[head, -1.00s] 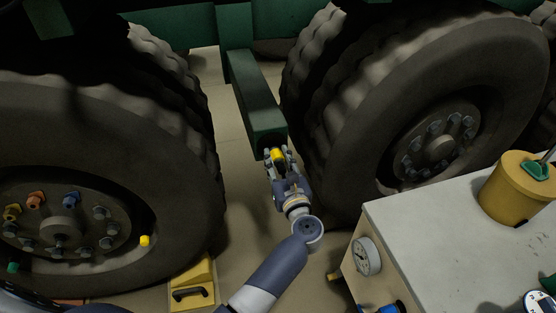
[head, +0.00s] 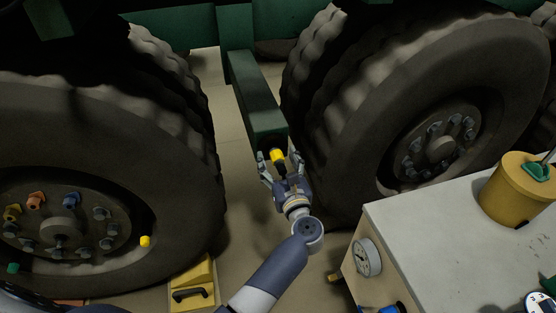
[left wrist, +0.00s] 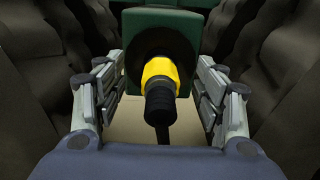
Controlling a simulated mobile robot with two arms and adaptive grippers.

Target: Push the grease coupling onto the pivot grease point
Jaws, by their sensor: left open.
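The grease coupling (head: 278,157) is a yellow collar with a black rear end, at the end of the green beam between the two wheels. In the left wrist view the coupling (left wrist: 160,78) sits against a dark round disc (left wrist: 157,45) on the green beam end, and its black tail points toward me. The pivot grease point itself is hidden behind the coupling. My left gripper (head: 279,165) is open, with one finger on each side of the coupling and clear gaps. It also shows in the left wrist view (left wrist: 160,98). My right gripper is not in view.
Large tyres (head: 105,165) and (head: 420,110) stand close on both sides of the green beam (head: 257,105). A grey-topped cabinet (head: 450,235) with a gauge (head: 367,257) and yellow pot (head: 520,190) stands at right. A yellow wheel chock (head: 192,285) lies at lower left.

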